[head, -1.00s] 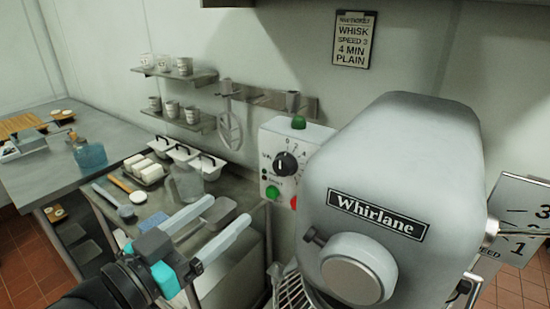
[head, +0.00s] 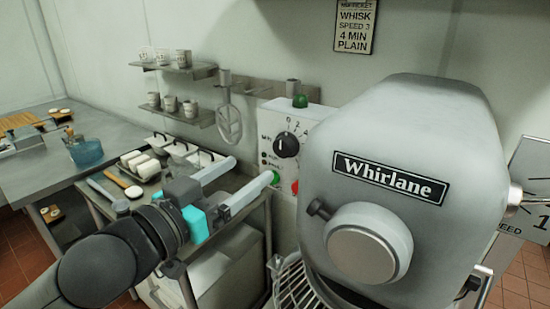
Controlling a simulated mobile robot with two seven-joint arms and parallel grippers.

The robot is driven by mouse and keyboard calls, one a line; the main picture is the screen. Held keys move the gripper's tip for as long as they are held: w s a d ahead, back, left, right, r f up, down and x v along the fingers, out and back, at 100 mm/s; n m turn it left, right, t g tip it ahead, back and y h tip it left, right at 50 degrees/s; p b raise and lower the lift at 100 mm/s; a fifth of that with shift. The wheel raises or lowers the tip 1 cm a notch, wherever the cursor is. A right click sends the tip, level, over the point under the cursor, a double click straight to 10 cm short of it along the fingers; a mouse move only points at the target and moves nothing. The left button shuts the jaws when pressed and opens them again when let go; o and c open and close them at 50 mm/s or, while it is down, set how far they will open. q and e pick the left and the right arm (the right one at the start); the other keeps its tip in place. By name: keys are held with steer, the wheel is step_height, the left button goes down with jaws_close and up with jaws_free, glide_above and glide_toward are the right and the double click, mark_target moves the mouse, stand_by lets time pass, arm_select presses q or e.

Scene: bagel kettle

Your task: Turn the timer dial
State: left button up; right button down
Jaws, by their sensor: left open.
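The timer dial (head: 286,145) is a round black knob with a white pointer line, on a pale control box (head: 308,117) on the wall behind the mixer. Numbers are printed around it, and the pointer stands roughly upright. My left gripper (head: 252,176) is open and empty, with its two pale fingers pointing right toward the box. The fingertips are below and left of the dial and look apart from it. My right gripper is not in view.
The grey Whirlane mixer head (head: 400,150) fills the right side, close to the box. A red button (head: 295,187) sits low on the box. A whisk (head: 229,122) hangs on the wall. A sign (head: 355,27) reads whisk, speed 3, 4 min, plain.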

arm_select(q)
steer(key=x, duration=0.9)
steer(key=shift+w+d+p, duration=0.15)
steer(key=shift+p, duration=0.3)
steer(key=shift+r, duration=0.1)
jaws_close()
